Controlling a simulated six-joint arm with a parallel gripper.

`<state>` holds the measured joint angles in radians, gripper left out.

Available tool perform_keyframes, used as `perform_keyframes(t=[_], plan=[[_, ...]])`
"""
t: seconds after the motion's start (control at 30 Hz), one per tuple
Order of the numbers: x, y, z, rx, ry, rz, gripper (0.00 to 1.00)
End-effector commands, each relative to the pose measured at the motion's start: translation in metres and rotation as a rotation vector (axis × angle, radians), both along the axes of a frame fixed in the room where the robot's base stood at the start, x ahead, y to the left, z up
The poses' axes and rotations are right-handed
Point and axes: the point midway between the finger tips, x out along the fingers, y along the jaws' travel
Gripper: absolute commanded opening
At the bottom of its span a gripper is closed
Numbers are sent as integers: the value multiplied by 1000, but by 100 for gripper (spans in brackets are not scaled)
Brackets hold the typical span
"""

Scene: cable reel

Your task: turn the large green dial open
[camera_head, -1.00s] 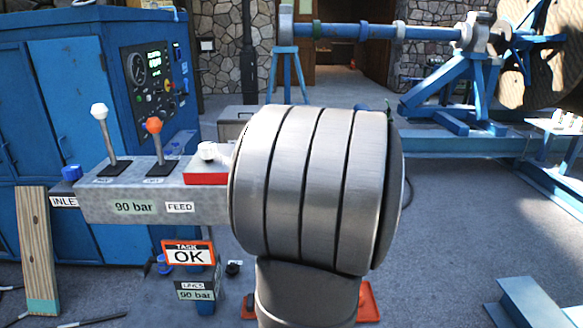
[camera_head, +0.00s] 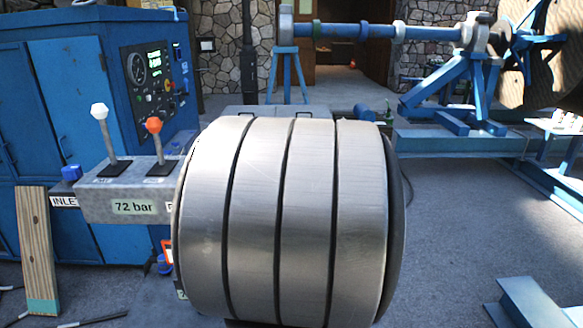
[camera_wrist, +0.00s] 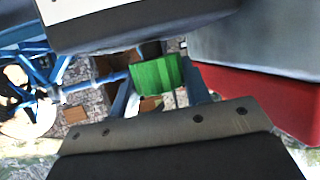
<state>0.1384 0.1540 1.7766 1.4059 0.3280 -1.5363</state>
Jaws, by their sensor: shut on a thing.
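The large green dial (camera_wrist: 158,73) shows in the wrist view between the two jaws of my gripper (camera_wrist: 155,80). My gripper is shut on it, one jaw above and one below in that picture. Part of the dial is covered by the jaws. In the head view my thick grey arm fills the middle and hides both the dial and my gripper. The grey valve block (camera_head: 115,190) sticks out left of my arm, and its display (camera_head: 135,207) reads 72 bar.
A white-knobbed lever (camera_head: 101,112) and an orange-knobbed lever (camera_head: 154,127) stand on the block. A red and grey body (camera_wrist: 262,98) is close beside the jaws in the wrist view. A blue cabinet (camera_head: 50,120) stands behind left.

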Motion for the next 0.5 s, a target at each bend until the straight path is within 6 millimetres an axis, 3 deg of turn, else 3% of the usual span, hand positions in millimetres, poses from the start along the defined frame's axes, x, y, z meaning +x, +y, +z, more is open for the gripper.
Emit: perform_keyframes(t=[0.5], plan=[[0, 0, 1, 1, -2, -98, 20]])
